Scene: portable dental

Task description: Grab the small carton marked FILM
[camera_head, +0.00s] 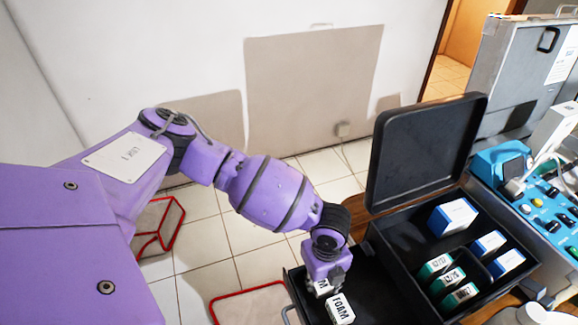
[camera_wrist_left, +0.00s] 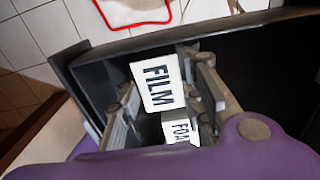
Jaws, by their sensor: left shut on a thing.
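The small white carton marked FILM (camera_wrist_left: 157,87) sits between the two fingers of my left gripper (camera_wrist_left: 165,95) in the left wrist view. The gripper is shut on it, inside the open drawer of the black case. In the head view my left gripper (camera_head: 325,280) points down into the drawer and hides most of the carton; only a white corner with an M (camera_head: 322,287) shows. My right gripper is not in view.
A white FOAM carton (camera_head: 341,309) lies in the drawer (camera_head: 372,290) right beside the gripper; it also shows in the wrist view (camera_wrist_left: 178,129). The case's raised lid (camera_head: 425,150) stands behind. Several blue and green boxes sit in its upper tray (camera_head: 405,240).

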